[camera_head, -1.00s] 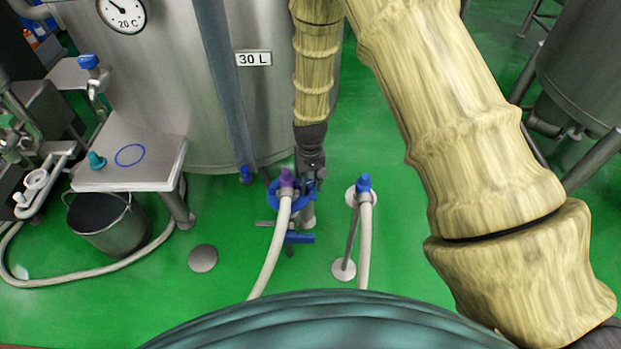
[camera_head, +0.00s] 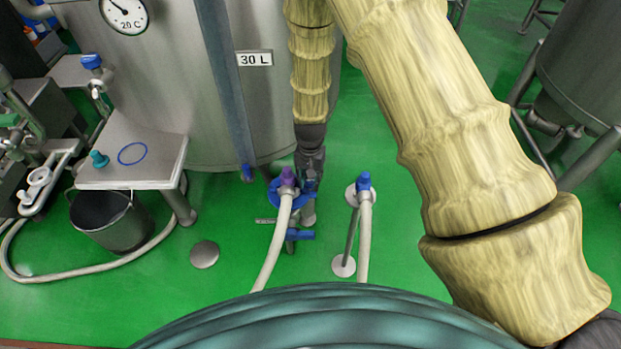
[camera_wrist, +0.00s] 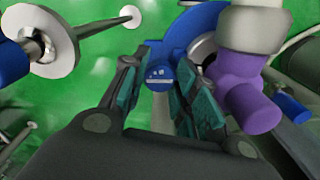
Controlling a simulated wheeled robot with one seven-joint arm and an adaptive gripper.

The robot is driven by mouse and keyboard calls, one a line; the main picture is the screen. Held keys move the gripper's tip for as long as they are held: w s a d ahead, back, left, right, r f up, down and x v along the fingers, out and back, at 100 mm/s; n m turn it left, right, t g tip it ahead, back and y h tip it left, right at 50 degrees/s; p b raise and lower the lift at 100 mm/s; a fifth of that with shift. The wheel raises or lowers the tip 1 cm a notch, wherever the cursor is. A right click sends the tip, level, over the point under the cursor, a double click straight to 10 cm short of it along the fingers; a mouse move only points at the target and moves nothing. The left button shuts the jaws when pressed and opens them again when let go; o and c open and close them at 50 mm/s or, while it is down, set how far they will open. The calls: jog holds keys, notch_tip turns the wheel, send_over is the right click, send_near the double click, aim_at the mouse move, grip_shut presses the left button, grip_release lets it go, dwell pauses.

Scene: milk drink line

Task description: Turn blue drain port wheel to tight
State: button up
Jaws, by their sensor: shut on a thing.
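The blue drain port wheel (camera_head: 272,199) sits low in front of the tank, around a purple hose coupling (camera_head: 287,178). In the wrist view the wheel (camera_wrist: 210,20) is behind the purple coupling (camera_wrist: 245,90), partly hidden by it. My gripper (camera_head: 308,182) is at the wheel's right side; its fingers are small and dark there. In the wrist view my gripper (camera_wrist: 162,72) has its two fingers on either side of a round blue part with a small white mark, at the wheel's edge. It is shut on the wheel. The exact contact is partly hidden.
A white hose (camera_head: 273,250) runs down from the purple coupling. A second hose with a blue coupling (camera_head: 363,183) stands on a post to the right. A blue-handled valve (camera_head: 301,235) is below the wheel. The steel tank (camera_head: 170,70) is behind; a bucket (camera_head: 110,222) is left.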

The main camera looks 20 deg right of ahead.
jog(key=o, duration=1)
jog(key=shift+n, duration=0.3)
